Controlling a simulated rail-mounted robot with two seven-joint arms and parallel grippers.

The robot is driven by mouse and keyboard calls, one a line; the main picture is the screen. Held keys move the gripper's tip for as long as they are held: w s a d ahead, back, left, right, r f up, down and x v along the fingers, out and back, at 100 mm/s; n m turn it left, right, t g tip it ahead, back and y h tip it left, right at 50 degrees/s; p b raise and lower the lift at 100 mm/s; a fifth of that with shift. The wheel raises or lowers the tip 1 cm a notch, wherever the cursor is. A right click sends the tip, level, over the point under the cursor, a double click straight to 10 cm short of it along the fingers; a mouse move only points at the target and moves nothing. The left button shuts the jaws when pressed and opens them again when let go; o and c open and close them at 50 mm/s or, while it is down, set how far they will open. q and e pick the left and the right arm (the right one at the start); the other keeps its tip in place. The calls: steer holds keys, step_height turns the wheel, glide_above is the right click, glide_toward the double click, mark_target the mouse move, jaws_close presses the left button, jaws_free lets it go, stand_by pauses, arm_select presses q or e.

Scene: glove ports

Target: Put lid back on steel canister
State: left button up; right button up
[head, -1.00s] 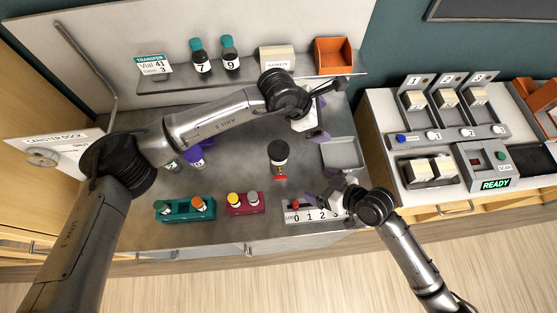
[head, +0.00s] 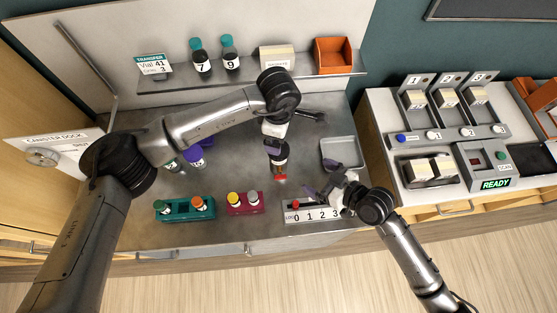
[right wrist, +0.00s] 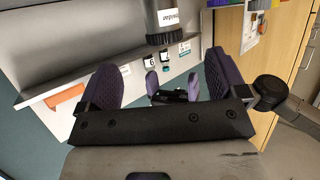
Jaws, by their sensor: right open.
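The steel canister (head: 281,150) stands near the middle of the bench, its black top and pale label partly covered in the head view. In the right wrist view, the grey canister (right wrist: 164,12) appears upside down with a black ribbed top (right wrist: 167,38); I cannot tell whether that is the lid. My left gripper (head: 274,150) is at the canister's top; its purple pads (right wrist: 173,86) stand apart in the right wrist view, with dark parts between them that I cannot identify. My right gripper (head: 322,190) is open and empty, right of the canister.
A grey tray (head: 342,167) lies right of the canister. A numbered strip (head: 308,215), a maroon rack (head: 245,209) and a teal rack (head: 172,213) line the front. A shelf (head: 180,84) with vials runs behind. My left arm crosses the bench.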

mark_target(286, 161)
steer(key=shift+w+f, duration=0.1)
steer(key=x, duration=1.3)
steer(key=shift+w+a+f, duration=0.15)
steer(key=shift+a, duration=0.05)
steer(key=shift+c, duration=0.5)
